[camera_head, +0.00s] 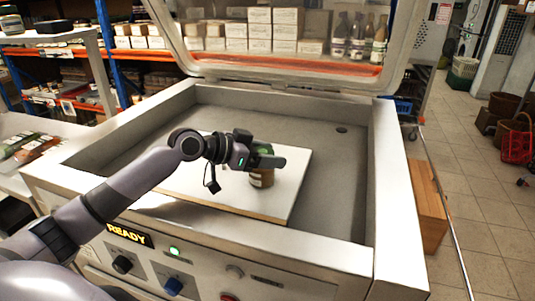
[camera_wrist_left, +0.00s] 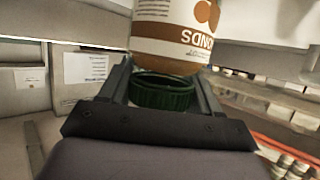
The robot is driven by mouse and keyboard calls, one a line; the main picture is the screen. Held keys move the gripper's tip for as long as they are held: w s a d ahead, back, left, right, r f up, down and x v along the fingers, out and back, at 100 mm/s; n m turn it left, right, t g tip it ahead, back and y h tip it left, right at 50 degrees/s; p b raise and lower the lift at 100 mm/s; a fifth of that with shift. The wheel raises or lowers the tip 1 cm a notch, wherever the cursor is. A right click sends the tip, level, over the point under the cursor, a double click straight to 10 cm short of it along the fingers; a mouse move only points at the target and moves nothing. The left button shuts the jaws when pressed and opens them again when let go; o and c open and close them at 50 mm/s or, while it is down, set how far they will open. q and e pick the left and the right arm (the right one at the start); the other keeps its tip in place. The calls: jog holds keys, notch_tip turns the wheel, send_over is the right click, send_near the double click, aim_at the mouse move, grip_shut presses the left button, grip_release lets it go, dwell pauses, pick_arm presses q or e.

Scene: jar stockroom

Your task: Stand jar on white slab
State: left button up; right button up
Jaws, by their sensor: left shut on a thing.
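The jar (camera_head: 262,179) has a brown and white label and a green lid. It looks upright over the white slab (camera_head: 285,195), which lies in the grey well of the machine. I cannot tell whether its base touches the slab. My left gripper (camera_head: 268,160) is shut on the jar at its lid and partly hides it. In the left wrist view the jar (camera_wrist_left: 172,40) appears upside down, with its green lid (camera_wrist_left: 162,92) between the two fingers. My right gripper is not in view.
The machine's raised walls (camera_head: 388,170) surround the slab, and its clear lid (camera_head: 290,40) stands open behind. Shelves with boxes are at the back. A side table (camera_head: 30,135) with packets is at left. The grey floor of the well is bare right of the slab.

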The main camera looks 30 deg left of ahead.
pick_arm(q)
jog(key=o, duration=1.2)
jog(key=shift+o, duration=0.2)
jog(key=shift+r, duration=0.1)
jog(key=shift+s+a, duration=0.15)
jog(key=shift+s, duration=0.05)
jog(key=b+v, duration=0.2)
jog(key=v, duration=0.9)
jog(key=shift+s+b, duration=0.25)
jog(key=shift+b, duration=0.15)
jog(key=shift+a+r, duration=0.1)
jog(key=shift+r, duration=0.05)
jog(key=shift+s, duration=0.1)
